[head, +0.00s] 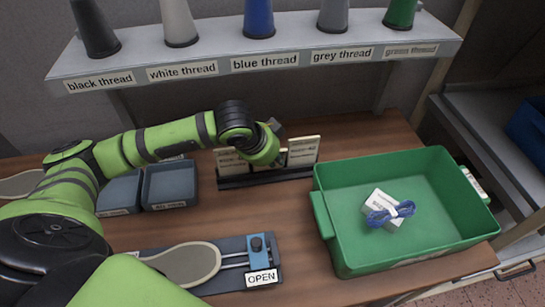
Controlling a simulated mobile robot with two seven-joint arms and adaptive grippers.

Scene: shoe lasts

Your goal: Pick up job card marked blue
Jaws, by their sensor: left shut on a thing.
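Cream job cards stand in a dark slotted rack (265,181) at the back middle of the bench. One card (231,161) is at the left and another card (303,151) at the right. Their print is too small to read, so I cannot tell which one is marked blue. My left gripper (278,143) reaches in from the left over the middle of the rack. It is shut on a card there, mostly hidden by the hand and wrist. My right gripper is not in view.
A green crate (330,240) on the right holds a white box (381,202) with blue laces. A jig marked OPEN (262,278) with a sole-shaped piece (190,264) lies in front. Two grey-blue trays (170,185) stand left. A shelf (255,64) of thread cones overhangs behind.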

